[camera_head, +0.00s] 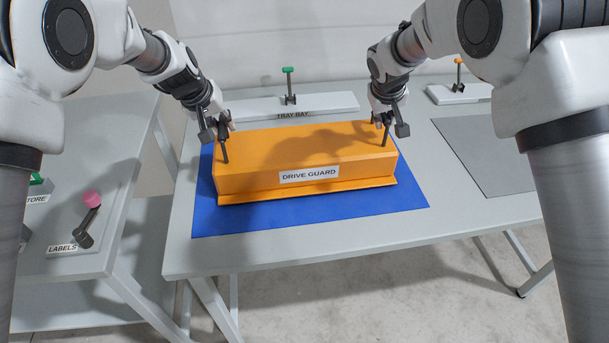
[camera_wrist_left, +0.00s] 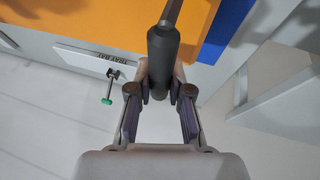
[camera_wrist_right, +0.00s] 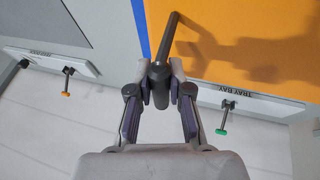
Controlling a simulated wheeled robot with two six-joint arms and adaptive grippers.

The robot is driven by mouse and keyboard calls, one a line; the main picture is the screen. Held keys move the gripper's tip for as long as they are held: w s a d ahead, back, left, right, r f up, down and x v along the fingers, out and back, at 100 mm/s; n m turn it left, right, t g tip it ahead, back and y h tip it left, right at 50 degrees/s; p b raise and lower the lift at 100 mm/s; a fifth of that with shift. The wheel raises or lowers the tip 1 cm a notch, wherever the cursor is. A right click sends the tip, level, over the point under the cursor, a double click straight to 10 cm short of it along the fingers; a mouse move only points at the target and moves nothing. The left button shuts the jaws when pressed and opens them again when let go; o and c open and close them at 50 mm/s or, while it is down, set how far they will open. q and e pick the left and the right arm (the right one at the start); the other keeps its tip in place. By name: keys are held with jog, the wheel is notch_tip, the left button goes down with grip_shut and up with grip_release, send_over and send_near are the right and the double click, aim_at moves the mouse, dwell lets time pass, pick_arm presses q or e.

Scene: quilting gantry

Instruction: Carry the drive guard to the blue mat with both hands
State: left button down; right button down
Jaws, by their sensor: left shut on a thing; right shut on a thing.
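The orange drive guard (camera_head: 260,150) is a long box with a label on its front. It sits over the blue mat (camera_head: 240,220), with blue showing around its front and sides. I cannot tell whether a small gap is left beneath it. My left gripper (camera_head: 220,124) is shut on the dark handle at the guard's left end; this handle (camera_wrist_left: 163,55) fills the jaws in the left wrist view. My right gripper (camera_head: 388,114) is shut on the dark handle at the right end, which also shows in the right wrist view (camera_wrist_right: 161,85).
A tray bay panel (camera_head: 250,107) with a green-topped lever (camera_head: 289,85) stands behind the guard. A grey mat (camera_head: 490,155) lies to the right. A side table (camera_head: 90,130) on the left holds a pink-knobbed lever (camera_head: 90,212). The table's front strip is clear.

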pick_arm(q)
jog(key=shift+f+b, duration=0.3)
jog(key=shift+f, duration=0.25)
pick_arm(e)
jog(key=shift+f, duration=0.55)
pick_arm(q)
jog(key=c, duration=1.1)
grip_release()
jog(key=shift+r, duration=0.15)
pick_arm(e)
jog(key=c, duration=1.1)
grip_release()
jog(key=shift+r, duration=0.15)
pick_arm(q)
jog(key=shift+s+r, duration=0.1)
jog(key=shift+s, duration=0.05)
pick_arm(e)
jog(key=shift+s+r, duration=0.1)
jog(key=shift+s, duration=0.05)
pick_arm(q)
jog(key=shift+a+r, duration=0.1)
jog(key=shift+r, duration=0.15)
jog(key=v, duration=1.1)
jog(key=shift+s+r, duration=0.15)
jog(key=shift+s, duration=0.05)
pick_arm(e)
jog(key=v, duration=1.2)
